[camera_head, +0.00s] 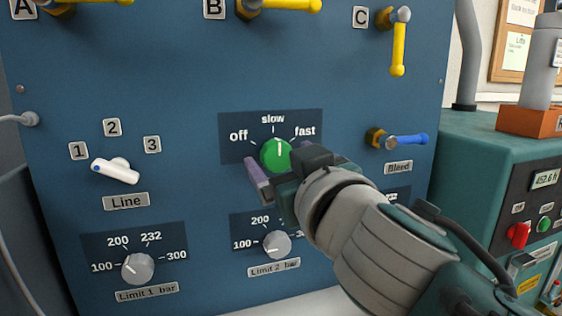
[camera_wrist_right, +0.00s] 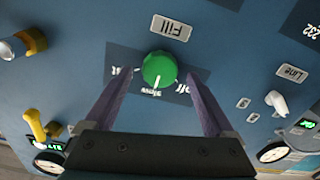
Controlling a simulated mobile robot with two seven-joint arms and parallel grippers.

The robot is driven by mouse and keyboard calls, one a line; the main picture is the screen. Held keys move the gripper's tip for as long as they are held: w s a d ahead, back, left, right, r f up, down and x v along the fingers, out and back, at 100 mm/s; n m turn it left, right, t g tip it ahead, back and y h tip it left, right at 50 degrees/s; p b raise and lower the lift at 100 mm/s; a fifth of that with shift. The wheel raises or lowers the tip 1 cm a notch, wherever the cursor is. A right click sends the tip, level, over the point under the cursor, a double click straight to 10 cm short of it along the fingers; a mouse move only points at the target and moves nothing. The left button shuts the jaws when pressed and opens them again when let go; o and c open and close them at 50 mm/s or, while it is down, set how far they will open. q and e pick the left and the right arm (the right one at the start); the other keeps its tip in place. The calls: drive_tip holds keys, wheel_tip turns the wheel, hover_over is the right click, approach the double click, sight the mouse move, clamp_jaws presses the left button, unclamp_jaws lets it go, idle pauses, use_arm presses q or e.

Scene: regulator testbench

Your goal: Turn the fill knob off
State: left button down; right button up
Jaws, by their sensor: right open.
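The green fill knob (camera_head: 276,154) is on the blue panel, under the labels off, slow and fast. Its white mark points up, at about slow. In the right wrist view the knob (camera_wrist_right: 159,69) shows upside down, with its mark towards slow and the Fill label (camera_wrist_right: 171,28) beyond it. My right gripper (camera_head: 280,163) is open in front of the knob. Its purple fingers (camera_wrist_right: 160,78) stand on either side of it, with gaps showing between knob and fingers. In the head view the gripper hides the Fill label. My left gripper is not in view.
The white line selector (camera_head: 116,171) is to the left. The limit 2 knob (camera_head: 277,244) is just below my gripper, and the limit 1 knob (camera_head: 138,268) is lower left. The blue bleed valve handle (camera_head: 407,140) is to the right. Yellow valve handles (camera_head: 398,50) are above.

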drive_tip(key=shift+w+a, duration=0.15)
drive_tip(key=shift+w, duration=0.35)
drive_tip(key=c, duration=1.4)
